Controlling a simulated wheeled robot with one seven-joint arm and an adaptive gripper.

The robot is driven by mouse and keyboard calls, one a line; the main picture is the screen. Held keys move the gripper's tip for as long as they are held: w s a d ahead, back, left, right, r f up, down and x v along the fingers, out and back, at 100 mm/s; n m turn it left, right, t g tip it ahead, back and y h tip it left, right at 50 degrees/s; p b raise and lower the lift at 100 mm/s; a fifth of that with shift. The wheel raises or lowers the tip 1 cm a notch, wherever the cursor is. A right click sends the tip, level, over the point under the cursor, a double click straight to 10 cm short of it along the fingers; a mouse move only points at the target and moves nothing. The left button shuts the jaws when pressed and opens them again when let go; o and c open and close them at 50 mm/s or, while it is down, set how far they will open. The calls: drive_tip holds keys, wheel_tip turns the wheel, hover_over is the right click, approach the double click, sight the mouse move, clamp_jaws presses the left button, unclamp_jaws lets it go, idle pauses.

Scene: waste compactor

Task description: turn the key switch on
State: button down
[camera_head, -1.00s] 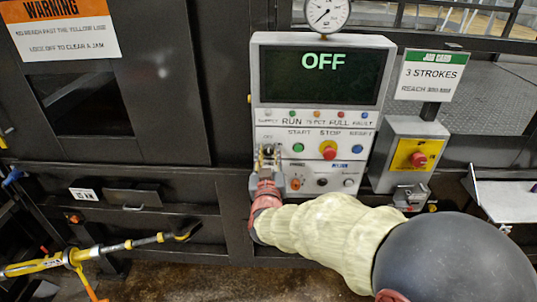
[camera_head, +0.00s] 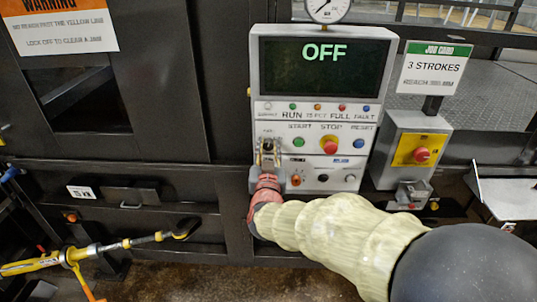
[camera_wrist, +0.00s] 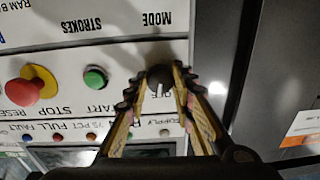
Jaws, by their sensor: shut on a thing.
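The key switch (camera_wrist: 160,80) is a dark round knob with a pale mark, on the left of the white control panel near the OFF lettering. My gripper (camera_wrist: 161,92) has its two yellow-lined fingers closed on either side of it. In the head view my gripper (camera_head: 268,160) covers most of the switch at the panel's lower left. The display (camera_head: 320,66) above reads OFF in green letters.
Beside the switch are a green start button (camera_head: 298,141), a red stop button (camera_head: 329,146) and a blue reset button (camera_head: 358,143). A yellow-handled tool (camera_head: 88,252) is at lower left.

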drive_tip(key=m+b, duration=0.4)
drive_tip(key=b, duration=0.1)
drive_tip(key=m+b, duration=0.2)
drive_tip(key=b, duration=0.1)
drive_tip(key=shift+f, duration=0.25)
drive_tip(key=m+b, duration=0.3)
drive_tip(key=m, duration=0.1)
drive_tip(key=shift+r+b, duration=0.2)
drive_tip(key=shift+b, duration=0.2)
drive_tip(key=c, duration=1.5)
unclamp_jaws()
drive_tip(key=s, duration=1.2)
drive_tip(key=shift+a+f, duration=0.15)
